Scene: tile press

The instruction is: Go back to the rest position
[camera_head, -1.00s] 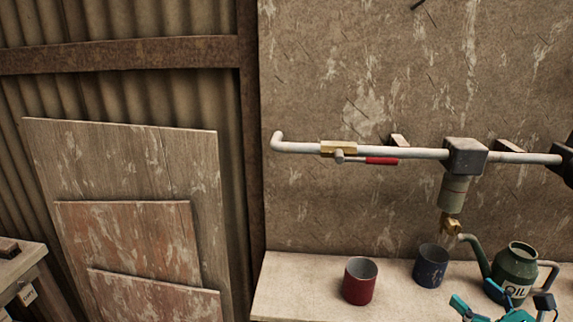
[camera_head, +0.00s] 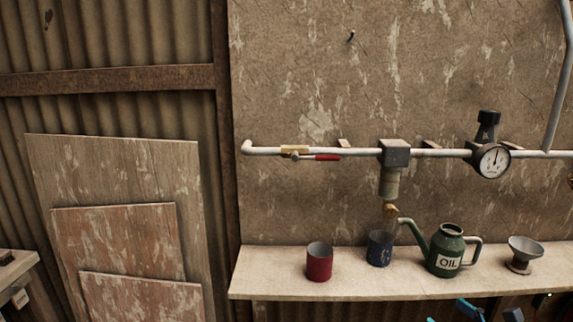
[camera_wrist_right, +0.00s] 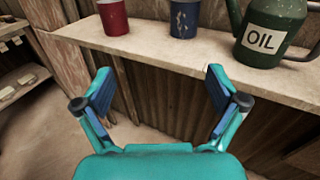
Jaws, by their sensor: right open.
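My right gripper (camera_wrist_right: 160,92) is open and empty in the right wrist view. Its two teal fingers stand wide apart below and in front of the shelf edge, with nothing between them. In the head view only the tips of my right gripper (camera_head: 490,312) show at the bottom edge, below the shelf (camera_head: 290,292). My left gripper is in neither view.
On the shelf stand a red cup (camera_head: 319,264), a blue cup (camera_head: 379,249), a green oil can (camera_head: 446,254) and a funnel (camera_head: 524,254). Above runs a pipe with a red-handled valve (camera_head: 318,157) and a gauge (camera_head: 493,161). Boards (camera_head: 115,235) lean at the left.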

